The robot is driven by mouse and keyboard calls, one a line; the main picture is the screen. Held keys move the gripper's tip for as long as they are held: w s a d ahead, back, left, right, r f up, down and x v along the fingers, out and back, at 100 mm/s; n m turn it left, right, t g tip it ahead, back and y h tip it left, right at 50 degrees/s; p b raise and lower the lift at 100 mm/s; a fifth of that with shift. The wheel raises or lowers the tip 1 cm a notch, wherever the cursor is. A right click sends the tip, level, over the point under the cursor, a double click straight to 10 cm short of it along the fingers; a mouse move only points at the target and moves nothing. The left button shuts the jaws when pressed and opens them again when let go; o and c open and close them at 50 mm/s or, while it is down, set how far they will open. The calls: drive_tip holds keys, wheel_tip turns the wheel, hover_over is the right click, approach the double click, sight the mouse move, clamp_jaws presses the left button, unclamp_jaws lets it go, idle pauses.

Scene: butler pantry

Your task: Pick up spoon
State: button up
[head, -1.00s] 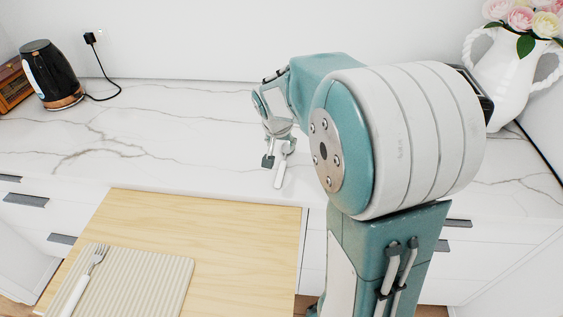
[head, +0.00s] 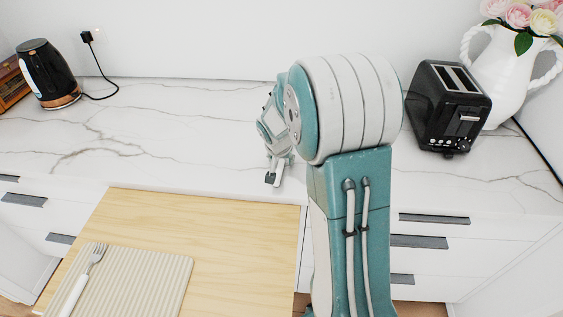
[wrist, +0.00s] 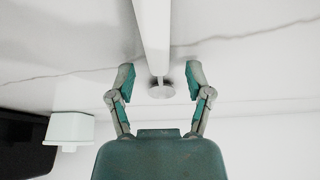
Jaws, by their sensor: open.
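The spoon lies on the white marble counter. In the wrist view the spoon (wrist: 152,38) has a thick white handle running in from the top edge and a small bowl near the middle. My gripper (wrist: 160,76) is open, with one finger to each side of the spoon where handle and bowl meet, and neither finger visibly touches it. In the head view my gripper (head: 272,178) is low at the counter's front part, and my arm and fingers hide most of the spoon.
A black toaster (head: 449,108) and a white vase (head: 501,75) stand on the counter at right. A black kettle (head: 47,75) stands at far left. A wooden table (head: 230,240) in front bears a striped mat (head: 150,285) and a fork (head: 85,280). The counter's left-middle is clear.

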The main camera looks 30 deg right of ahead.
drive_tip(key=shift+f, duration=0.25)
idle(0.4)
drive_tip(key=shift+s, duration=0.1)
clamp_jaws()
